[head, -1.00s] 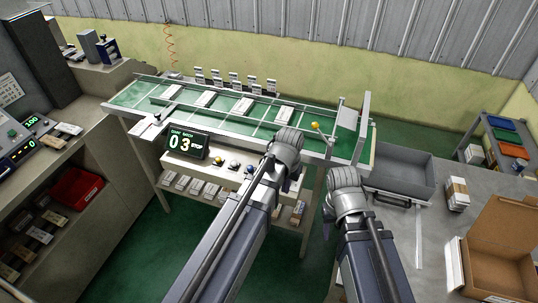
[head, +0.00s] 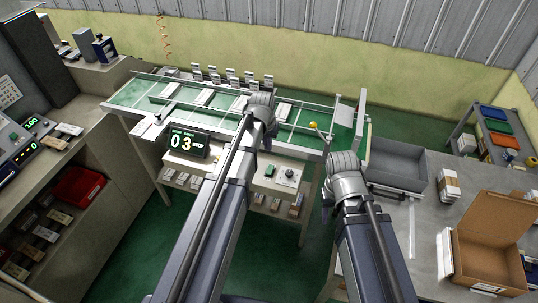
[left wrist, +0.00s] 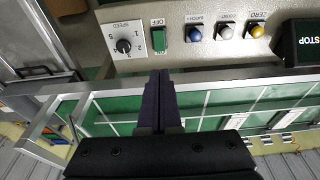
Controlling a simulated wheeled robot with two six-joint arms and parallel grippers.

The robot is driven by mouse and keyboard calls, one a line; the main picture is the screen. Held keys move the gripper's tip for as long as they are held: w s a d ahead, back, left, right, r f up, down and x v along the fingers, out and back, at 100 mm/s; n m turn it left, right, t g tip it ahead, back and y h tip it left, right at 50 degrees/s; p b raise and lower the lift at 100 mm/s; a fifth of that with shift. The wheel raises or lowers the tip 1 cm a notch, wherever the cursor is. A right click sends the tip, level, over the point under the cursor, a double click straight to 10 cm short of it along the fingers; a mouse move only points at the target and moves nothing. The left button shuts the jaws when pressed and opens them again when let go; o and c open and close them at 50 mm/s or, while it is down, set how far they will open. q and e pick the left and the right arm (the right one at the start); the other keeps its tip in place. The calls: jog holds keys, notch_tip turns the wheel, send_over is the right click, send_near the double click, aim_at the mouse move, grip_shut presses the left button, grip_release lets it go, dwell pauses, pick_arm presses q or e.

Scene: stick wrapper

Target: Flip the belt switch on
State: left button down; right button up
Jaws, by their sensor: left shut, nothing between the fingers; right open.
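The belt switch (left wrist: 162,33) is a small green rocker under an "OFF" label on the control panel (left wrist: 185,60). It also shows in the head view as a green spot (head: 269,170). My left gripper (left wrist: 158,78) is shut and empty, its dark fingertips just short of the switch in the left wrist view. I cannot tell whether they touch the panel. In the head view my left gripper (head: 268,143) is over the conveyor's near edge, partly hidden by its wrist. My right gripper (head: 327,197) is open, right of the panel, mostly hidden behind its wrist.
A speed knob (left wrist: 124,46) sits beside the switch. Blue (left wrist: 194,33), white (left wrist: 226,32) and yellow (left wrist: 257,30) buttons lie on its other side. The green conveyor (head: 140,95) carries several packs. A grey tray (head: 397,160) and open carton (head: 490,240) are at the right.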

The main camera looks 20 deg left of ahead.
aim_at(270, 167)
pick_arm(q)
jog(key=b+x, duration=1.3)
jog(key=shift+f, duration=0.3)
jog(key=shift+w+d+f, duration=0.1)
jog(key=shift+w+f+g, duration=0.2)
jog(key=shift+w+g, duration=0.05)
jog(key=shift+g, duration=0.15)
jog(key=shift+s, duration=1.05)
jog(key=shift+w+r, duration=0.1)
jog(key=shift+r, duration=0.05)
